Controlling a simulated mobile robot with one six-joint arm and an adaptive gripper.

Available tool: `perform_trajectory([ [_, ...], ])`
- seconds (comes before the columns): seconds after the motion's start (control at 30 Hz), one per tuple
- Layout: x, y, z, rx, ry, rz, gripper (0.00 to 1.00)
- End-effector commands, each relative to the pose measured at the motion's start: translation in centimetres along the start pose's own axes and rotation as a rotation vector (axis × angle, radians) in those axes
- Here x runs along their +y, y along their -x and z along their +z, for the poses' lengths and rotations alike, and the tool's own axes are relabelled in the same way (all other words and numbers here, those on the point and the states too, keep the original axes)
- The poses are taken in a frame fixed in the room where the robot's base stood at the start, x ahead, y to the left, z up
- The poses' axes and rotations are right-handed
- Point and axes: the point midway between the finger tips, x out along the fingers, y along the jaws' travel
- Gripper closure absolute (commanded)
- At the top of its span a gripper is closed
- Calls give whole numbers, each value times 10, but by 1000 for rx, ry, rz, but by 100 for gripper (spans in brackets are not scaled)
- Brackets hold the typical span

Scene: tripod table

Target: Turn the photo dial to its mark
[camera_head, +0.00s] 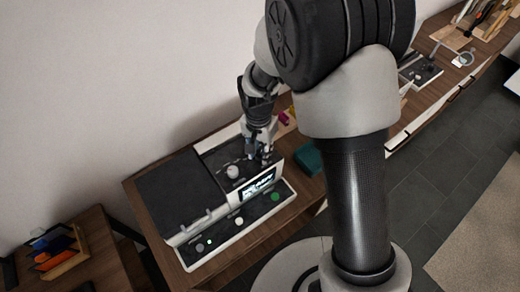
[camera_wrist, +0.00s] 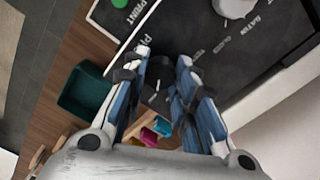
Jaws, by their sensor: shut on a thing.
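The photo dial (camera_wrist: 158,78) is a dark knob on the dark panel top, seen between my fingers in the wrist view. My gripper (camera_wrist: 162,60) is shut on it, with one blue-grey finger on each side. The fingers hide part of the dial and most of the lettering beside it, so I cannot tell how its pointer stands to the mark. In the head view my gripper (camera_head: 262,150) is down at the right end of the machine's control panel (camera_head: 213,160), and the dial is hidden there.
A pale second knob (camera_wrist: 235,6) with lettering around it sits close by, also visible in the head view (camera_head: 232,171). A green button (camera_wrist: 116,4) is marked PRINT. A lit screen (camera_head: 258,185) faces front. A teal bin (camera_wrist: 87,92) and small coloured pieces (camera_wrist: 150,136) lie beside the machine.

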Motion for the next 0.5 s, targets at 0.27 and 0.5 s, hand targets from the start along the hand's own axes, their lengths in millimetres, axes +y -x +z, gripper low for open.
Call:
perform_trajectory([
  [0.27,0,0,0,0,-6,-1,98],
  [0.5,0,0,0,0,-5,-1,67],
])
